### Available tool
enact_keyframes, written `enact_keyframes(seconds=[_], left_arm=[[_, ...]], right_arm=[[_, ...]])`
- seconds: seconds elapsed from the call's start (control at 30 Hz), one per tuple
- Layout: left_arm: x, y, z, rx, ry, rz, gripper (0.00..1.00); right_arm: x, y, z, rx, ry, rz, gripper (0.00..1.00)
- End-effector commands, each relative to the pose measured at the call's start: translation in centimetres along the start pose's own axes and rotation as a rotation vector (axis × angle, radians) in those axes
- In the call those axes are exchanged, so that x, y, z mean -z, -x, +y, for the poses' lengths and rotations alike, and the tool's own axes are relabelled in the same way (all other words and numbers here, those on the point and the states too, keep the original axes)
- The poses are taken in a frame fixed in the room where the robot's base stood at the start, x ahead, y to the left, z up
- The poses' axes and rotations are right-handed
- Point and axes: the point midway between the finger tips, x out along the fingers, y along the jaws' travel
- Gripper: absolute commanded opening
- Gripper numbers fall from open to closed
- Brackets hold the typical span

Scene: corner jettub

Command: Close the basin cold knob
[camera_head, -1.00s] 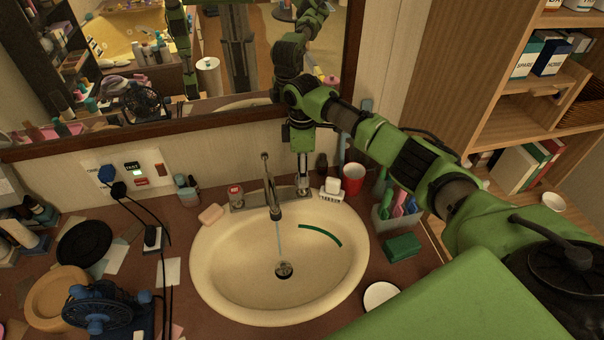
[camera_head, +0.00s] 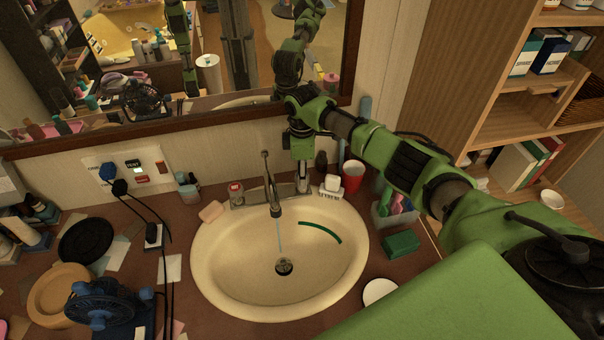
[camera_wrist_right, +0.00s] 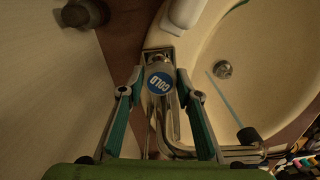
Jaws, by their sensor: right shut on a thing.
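The basin cold knob (camera_wrist_right: 160,83), grey with a blue "COLD" cap, sits at the back rim of the cream basin (camera_head: 213,285). My right gripper (camera_head: 302,188) reaches down to it from above and hides it in the head view. In the right wrist view the two fingers of my right gripper (camera_wrist_right: 159,76) lie on either side of the knob and are shut on it. The faucet (camera_head: 272,195) stands left of the gripper, and a thin blue water stream (camera_head: 279,235) runs from it toward the drain (camera_head: 284,267). My left gripper is not in view.
The hot knob (camera_head: 236,192) is left of the faucet, with pink soap (camera_head: 211,212) beside it. A white dispenser (camera_head: 332,184) and red cup (camera_head: 353,175) stand right of my gripper. The mirror (camera_head: 120,85) hangs behind.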

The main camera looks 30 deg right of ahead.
Motion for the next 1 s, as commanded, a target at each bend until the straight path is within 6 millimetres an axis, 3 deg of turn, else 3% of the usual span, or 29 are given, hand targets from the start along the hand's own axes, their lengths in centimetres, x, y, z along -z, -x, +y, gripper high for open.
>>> enact_keyframes(seconds=[0.27,1.0], left_arm=[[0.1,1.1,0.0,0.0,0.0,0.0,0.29],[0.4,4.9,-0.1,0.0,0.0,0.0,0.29]], right_arm=[[0.0,0.3,0.0,0.002,-0.101,0.001,0.1],[0.0,0.3,0.0,0.0,-0.67,0.0,0.1]])
